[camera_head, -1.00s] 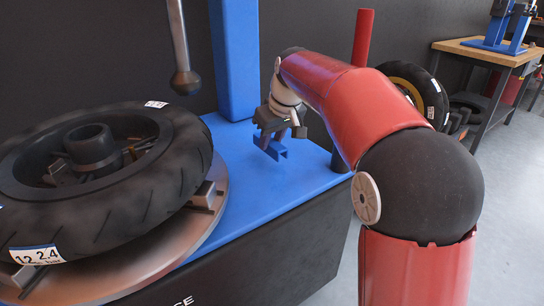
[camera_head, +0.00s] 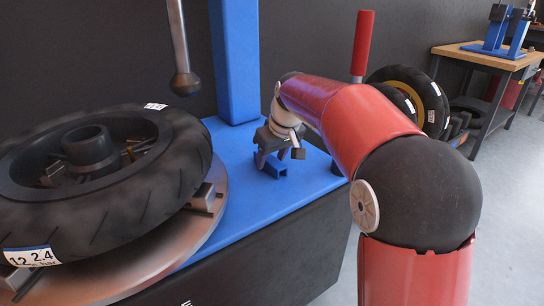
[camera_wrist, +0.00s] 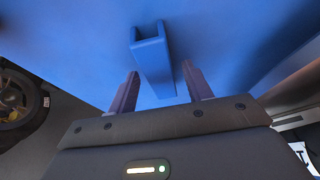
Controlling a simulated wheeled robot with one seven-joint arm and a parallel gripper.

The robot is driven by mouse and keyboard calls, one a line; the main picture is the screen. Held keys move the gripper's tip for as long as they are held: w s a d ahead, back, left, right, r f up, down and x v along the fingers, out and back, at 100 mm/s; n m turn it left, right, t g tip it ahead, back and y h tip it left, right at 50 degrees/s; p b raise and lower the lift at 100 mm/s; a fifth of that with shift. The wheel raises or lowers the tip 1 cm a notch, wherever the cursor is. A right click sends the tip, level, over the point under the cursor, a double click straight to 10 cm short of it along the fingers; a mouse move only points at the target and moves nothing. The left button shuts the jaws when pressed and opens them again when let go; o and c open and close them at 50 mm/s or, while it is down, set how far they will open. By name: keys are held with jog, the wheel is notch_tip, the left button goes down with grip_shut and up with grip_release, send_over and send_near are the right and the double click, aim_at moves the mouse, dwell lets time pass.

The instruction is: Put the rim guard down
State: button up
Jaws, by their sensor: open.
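The rim guard is a small blue U-shaped channel (camera_head: 276,166) on the blue top of the tyre machine (camera_head: 268,205), right of the turntable. In the wrist view the rim guard (camera_wrist: 153,62) lies on the blue surface, its open channel end pointing away from me. My gripper (camera_head: 280,155) is just above and behind it. In the wrist view my gripper (camera_wrist: 160,92) is open, one dark finger on each side of the guard's near end, with gaps visible beside it. The guard appears to rest on the surface.
A black tyre (camera_head: 105,185) lies on the metal turntable (camera_head: 170,262) at left. A blue column (camera_head: 235,60) and a hanging metal rod (camera_head: 182,50) stand behind. A red handle (camera_head: 362,45) rises behind my arm. The blue top around the guard is clear.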

jog(key=shift+r, duration=0.45)
jog(key=p+v, duration=0.2)
jog(key=v, duration=0.9)
jog(key=shift+s+r, duration=0.15)
jog(key=shift+r, duration=0.05)
jog(key=s+d+f+m+t+h, duration=0.1)
jog(key=s+d+m, duration=0.1)
jog(key=s+d, duration=0.35)
jog(key=s+d+f+m, duration=0.1)
jog(key=s+d+f, duration=0.1)
jog(key=s, duration=0.7)
jog(key=s+d+f+m+h, duration=0.2)
jog(key=s+d+f+m, duration=0.2)
jog(key=s+f, duration=0.8)
jog(key=w+p+v, duration=0.1)
jog(key=p+v, duration=0.3)
jog(key=v, duration=0.2)
jog(key=shift+r+t+p, duration=0.4)
jog(key=shift+r, duration=0.1)
jog(key=shift+s, duration=0.1)
